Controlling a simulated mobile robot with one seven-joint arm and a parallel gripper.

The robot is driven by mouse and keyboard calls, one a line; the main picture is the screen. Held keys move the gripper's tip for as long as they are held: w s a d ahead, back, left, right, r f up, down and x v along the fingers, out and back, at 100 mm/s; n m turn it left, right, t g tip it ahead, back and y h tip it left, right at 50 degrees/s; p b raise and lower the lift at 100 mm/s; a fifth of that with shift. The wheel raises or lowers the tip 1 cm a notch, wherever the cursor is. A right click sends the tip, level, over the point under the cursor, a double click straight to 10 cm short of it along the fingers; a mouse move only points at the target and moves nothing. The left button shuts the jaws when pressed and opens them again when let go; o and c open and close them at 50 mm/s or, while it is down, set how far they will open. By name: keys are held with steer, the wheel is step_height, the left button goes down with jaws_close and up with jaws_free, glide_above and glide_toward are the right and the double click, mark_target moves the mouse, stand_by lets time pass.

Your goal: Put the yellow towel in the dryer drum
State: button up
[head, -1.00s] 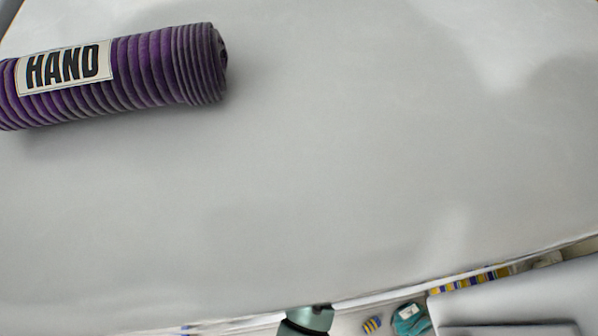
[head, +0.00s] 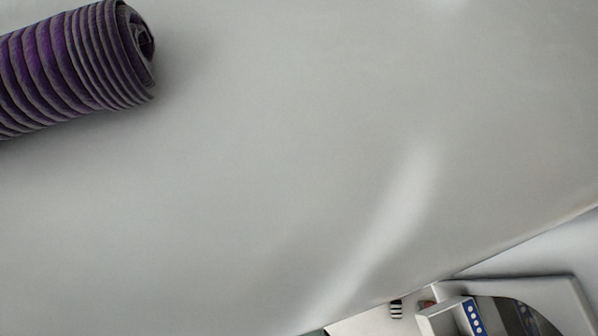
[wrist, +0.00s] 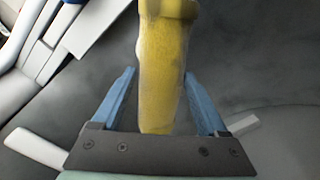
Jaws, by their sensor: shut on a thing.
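My gripper (wrist: 159,74) shows in the wrist view with its two blue fingers on either side of a yellow towel (wrist: 161,55). It is shut on the towel, which is a narrow upright roll running up out of the top of the picture. The towel's upper end is cut off. My gripper and the yellow towel are not in the head view. I cannot make out the dryer drum for sure in either view. A dark grey, smooth surface (wrist: 258,60) lies behind the towel in the wrist view.
A purple and grey striped rolled towel (head: 75,70) lies at upper left on a broad pale grey surface (head: 270,170), otherwise bare. At lower right are a white box-like unit (head: 437,318), a blue dotted strip (head: 473,318) and a small striped item (head: 396,309). White panels (wrist: 100,22) stand upper left in the wrist view.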

steer(key=shift+f, duration=0.3)
steer(key=shift+f, duration=0.5)
steer(key=o, duration=1.5)
steer(key=shift+r, duration=0.1)
step_height(320, 180, up, 9)
steer(key=p, duration=0.4)
steer(key=shift+f, duration=0.2)
